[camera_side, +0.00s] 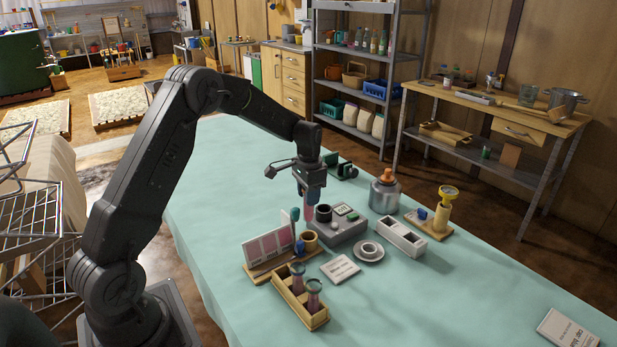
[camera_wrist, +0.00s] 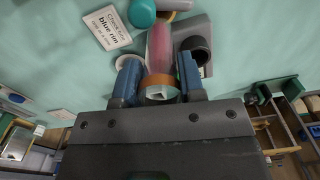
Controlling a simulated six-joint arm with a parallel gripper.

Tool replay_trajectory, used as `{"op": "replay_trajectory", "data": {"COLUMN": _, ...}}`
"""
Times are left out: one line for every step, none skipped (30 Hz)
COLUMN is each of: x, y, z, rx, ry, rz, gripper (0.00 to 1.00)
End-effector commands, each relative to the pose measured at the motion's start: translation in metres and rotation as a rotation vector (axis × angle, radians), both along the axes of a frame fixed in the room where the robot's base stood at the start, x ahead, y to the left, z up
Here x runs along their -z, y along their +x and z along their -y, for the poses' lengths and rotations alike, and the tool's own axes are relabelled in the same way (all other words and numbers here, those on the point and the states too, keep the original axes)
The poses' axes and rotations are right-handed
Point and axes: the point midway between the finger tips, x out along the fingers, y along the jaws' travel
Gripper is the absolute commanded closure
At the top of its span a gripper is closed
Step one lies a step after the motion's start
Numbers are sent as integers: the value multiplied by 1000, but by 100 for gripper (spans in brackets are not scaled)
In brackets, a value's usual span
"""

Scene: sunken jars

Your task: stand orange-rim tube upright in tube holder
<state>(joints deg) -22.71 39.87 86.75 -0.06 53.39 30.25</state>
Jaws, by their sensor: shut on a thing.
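My gripper (camera_side: 310,188) is shut on the orange-rim tube (camera_side: 309,210), which hangs about upright below it. In the wrist view, the blue fingers (camera_wrist: 159,84) hold the tube (camera_wrist: 160,46) by its orange rim; its body is pink. The tube is just left of a grey unit (camera_side: 346,232) with a black round cup (camera_side: 323,212). I cannot tell how far its lower end is above the table. A white block (camera_side: 400,236) with square openings stands to the right, and a wooden box (camera_side: 317,322) with two tubes stands in front. Which one is the tube holder is unclear.
A wooden stand with a pink-panelled card (camera_side: 268,246) and a yellow-brown cup (camera_side: 309,240) is close by. A dish (camera_side: 369,252), a small sign (camera_side: 341,269), an orange-topped jar (camera_side: 385,192) and a yellow gauge stand (camera_side: 445,210) surround it. The right front table is mostly clear.

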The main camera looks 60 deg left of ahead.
Motion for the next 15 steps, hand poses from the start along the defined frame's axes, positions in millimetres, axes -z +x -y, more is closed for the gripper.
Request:
{"op": "replay_trajectory", "data": {"x": 5, "y": 0, "z": 0, "rx": 0, "ry": -1, "rz": -2, "gripper": 88}}
{"op": "replay_trajectory", "data": {"x": 8, "y": 0, "z": 0, "rx": 0, "ry": -1, "rz": -1, "gripper": 88}}
{"op": "replay_trajectory", "data": {"x": 10, "y": 0, "z": 0, "rx": 0, "ry": 0, "rz": -1, "gripper": 88}}
{"op": "replay_trajectory", "data": {"x": 12, "y": 0, "z": 0, "rx": 0, "ry": 0, "rz": 0, "gripper": 88}}
{"op": "replay_trajectory", "data": {"x": 13, "y": 0, "z": 0, "rx": 0, "ry": 0, "rz": 0, "gripper": 88}}
{"op": "replay_trajectory", "data": {"x": 15, "y": 0, "z": 0, "rx": 0, "ry": 0, "rz": -1, "gripper": 88}}
{"op": "replay_trajectory", "data": {"x": 16, "y": 0, "z": 0, "rx": 0, "ry": 0, "rz": -1, "gripper": 88}}
{"op": "replay_trajectory", "data": {"x": 18, "y": 0, "z": 0, "rx": 0, "ry": 0, "rz": -1, "gripper": 88}}
{"op": "replay_trajectory", "data": {"x": 20, "y": -1, "z": 0, "rx": 0, "ry": 0, "rz": -2, "gripper": 88}}
{"op": "replay_trajectory", "data": {"x": 21, "y": -1, "z": 0, "rx": -1, "ry": 0, "rz": -2, "gripper": 88}}
{"op": "replay_trajectory", "data": {"x": 23, "y": -1, "z": 0, "rx": -1, "ry": 0, "rz": -2, "gripper": 88}}
{"op": "replay_trajectory", "data": {"x": 26, "y": -1, "z": 0, "rx": -1, "ry": 0, "rz": -1, "gripper": 88}}
{"op": "replay_trajectory", "data": {"x": 29, "y": -1, "z": 0, "rx": -1, "ry": 0, "rz": -1, "gripper": 88}}
{"op": "replay_trajectory", "data": {"x": 31, "y": -1, "z": 0, "rx": -1, "ry": 0, "rz": -2, "gripper": 88}}
{"op": "replay_trajectory", "data": {"x": 35, "y": -1, "z": 0, "rx": -1, "ry": 0, "rz": -3, "gripper": 88}}
